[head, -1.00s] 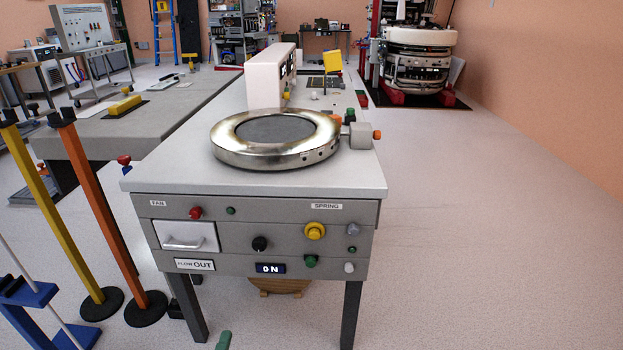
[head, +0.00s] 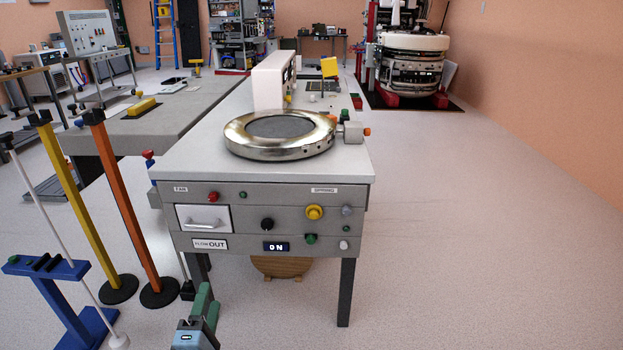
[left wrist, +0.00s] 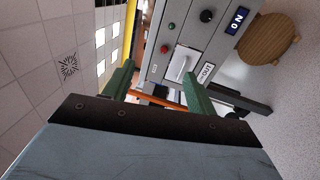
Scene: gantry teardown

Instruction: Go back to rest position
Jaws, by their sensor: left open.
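My left gripper (head: 205,302) shows at the bottom of the head view, with green fingers in front of the grey bench (head: 262,222). In the left wrist view its two green fingers (left wrist: 158,86) stand apart with nothing between them. Beyond them are the bench front, its white drawer (left wrist: 180,63) and an orange post. The gripper is apart from the bench. My right gripper is in neither view.
A metal ring plate (head: 280,134) sits on the bench top. Orange (head: 130,210) and yellow (head: 82,205) posts and a blue stand (head: 60,295) are at the left. A round wooden stool (head: 282,267) is under the bench. The floor to the right is clear.

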